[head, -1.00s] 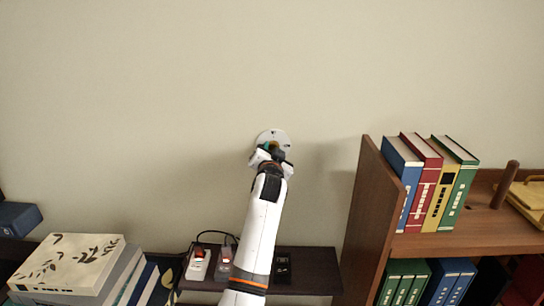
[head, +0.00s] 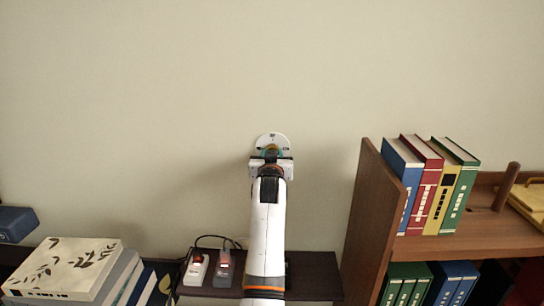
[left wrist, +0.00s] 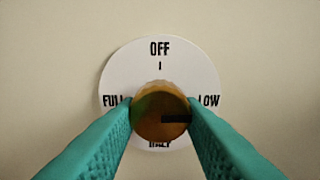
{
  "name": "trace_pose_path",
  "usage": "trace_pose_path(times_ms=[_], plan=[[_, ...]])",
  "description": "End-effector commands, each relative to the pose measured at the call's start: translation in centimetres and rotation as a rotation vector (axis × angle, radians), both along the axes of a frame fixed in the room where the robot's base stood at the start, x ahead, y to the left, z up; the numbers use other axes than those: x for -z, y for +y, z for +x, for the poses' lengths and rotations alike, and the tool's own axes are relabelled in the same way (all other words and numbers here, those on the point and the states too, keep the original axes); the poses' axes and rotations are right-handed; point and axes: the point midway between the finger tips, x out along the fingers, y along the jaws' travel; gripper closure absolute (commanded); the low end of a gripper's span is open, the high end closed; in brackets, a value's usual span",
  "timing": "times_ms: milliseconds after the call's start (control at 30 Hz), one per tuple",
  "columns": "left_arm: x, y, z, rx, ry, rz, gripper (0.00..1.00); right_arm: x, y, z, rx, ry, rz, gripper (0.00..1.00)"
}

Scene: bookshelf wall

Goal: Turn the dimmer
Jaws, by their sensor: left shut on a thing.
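The dimmer is a round white dial plate (head: 272,138) on the wall; it also shows in the left wrist view (left wrist: 160,55). It reads OFF at the top, FULL at left and LOW at right; the bottom word is mostly hidden behind the knob. The brass-coloured round knob (left wrist: 155,104) carries a dark pointer mark that points right, towards LOW. My left gripper (left wrist: 160,112) is shut on the knob, with one teal finger on each side; in the head view it (head: 271,154) covers the dial's lower part. My right gripper is not in view.
A dark low shelf (head: 312,276) below holds a white switch device (head: 196,268) and a grey one (head: 224,268). A wooden bookcase (head: 372,220) with upright books stands at right. Stacked books (head: 65,268) lie at lower left. The wall around the dial is bare.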

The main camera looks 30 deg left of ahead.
Motion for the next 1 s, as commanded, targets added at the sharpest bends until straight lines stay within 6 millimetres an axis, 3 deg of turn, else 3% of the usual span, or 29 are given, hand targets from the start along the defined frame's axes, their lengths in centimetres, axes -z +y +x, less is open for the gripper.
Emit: trace_pose_path(times_ms=[367,400,500,1000], plan=[[0.2,-0.04,0.03,0.001,0.003,-0.005,0.89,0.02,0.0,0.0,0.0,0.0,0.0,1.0],[0.2,-0.04,0.03,0.001,0.003,-0.005,0.6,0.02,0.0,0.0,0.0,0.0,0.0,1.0],[0.16,-0.03,0.02,0.001,0.002,-0.005,0.45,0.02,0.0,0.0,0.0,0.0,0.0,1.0],[-0.03,0.09,0.03,0.001,-0.001,-0.003,0.45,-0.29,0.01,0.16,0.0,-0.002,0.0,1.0]])
